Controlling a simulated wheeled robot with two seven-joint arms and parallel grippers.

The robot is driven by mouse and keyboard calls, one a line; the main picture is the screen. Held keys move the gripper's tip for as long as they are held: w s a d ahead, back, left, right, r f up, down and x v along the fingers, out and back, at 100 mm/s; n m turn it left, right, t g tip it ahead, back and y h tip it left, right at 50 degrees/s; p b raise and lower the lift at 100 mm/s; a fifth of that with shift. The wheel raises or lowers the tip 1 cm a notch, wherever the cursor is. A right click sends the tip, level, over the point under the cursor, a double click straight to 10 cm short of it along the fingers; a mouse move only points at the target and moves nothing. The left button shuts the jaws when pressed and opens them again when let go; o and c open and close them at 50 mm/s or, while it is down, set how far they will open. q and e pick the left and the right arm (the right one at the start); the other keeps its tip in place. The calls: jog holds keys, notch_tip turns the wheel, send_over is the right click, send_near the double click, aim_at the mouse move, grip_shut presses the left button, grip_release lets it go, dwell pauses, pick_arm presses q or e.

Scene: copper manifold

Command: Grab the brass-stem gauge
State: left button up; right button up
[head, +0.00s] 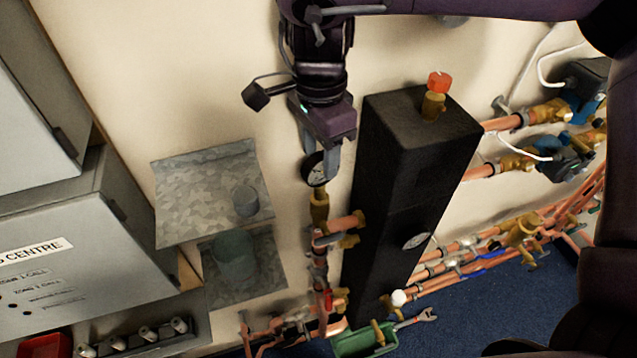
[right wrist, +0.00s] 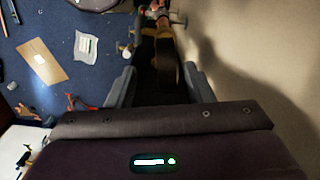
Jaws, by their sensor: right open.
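The brass-stem gauge (head: 314,169) has a dark round body and a pale dial, and stands upright on its brass stem (head: 319,207) on the pipework left of the black tower. My right gripper (head: 321,171) points down over it, open, with its fingers around the gauge head. In the right wrist view, the gauge (right wrist: 166,65) shows edge-on between the two spread fingers, with a gap on each side. Contact cannot be told in the head view. My left gripper is not in view.
A tall black box (head: 388,190) with a red-capped valve (head: 437,92) stands close right of the gripper. Copper pipes (head: 470,250) run right. Grey shelves with cups (head: 246,201) hang on the wall at left. A green tray (head: 362,343) lies below.

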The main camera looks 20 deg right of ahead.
aim_at(318, 176)
jog(key=shift+f, duration=1)
jog(key=f, duration=0.2)
jog(key=w+f+p, duration=0.1)
jog(key=f, duration=0.1)
jog(key=shift+f, duration=0.45)
jog(key=shift+c, duration=1)
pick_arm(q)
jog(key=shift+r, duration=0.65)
pick_arm(e)
grip_shut()
